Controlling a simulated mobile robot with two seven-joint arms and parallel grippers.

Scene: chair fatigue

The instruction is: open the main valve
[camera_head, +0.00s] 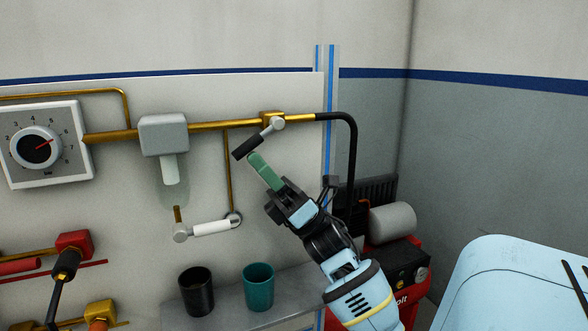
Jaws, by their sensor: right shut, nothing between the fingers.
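The main valve looks to be the brass valve body (271,117) on the brass pipe near the panel's right side. Its lever has a black grip (247,147) that slants down and to the left from a grey pivot. My right gripper (255,159) reaches up from the lower right. Its green fingers are together with nothing between them. The fingertips are just below the black grip, very close to it; I cannot tell whether they touch. My left gripper is not in view.
A gauge dial (37,149) and a grey filter unit (163,135) sit left along the pipe. A white-handled lever (212,228) is below. Black (196,295) and teal cups (258,290) stand on a grey shelf. A red compressor (400,270) is at right, behind my arm.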

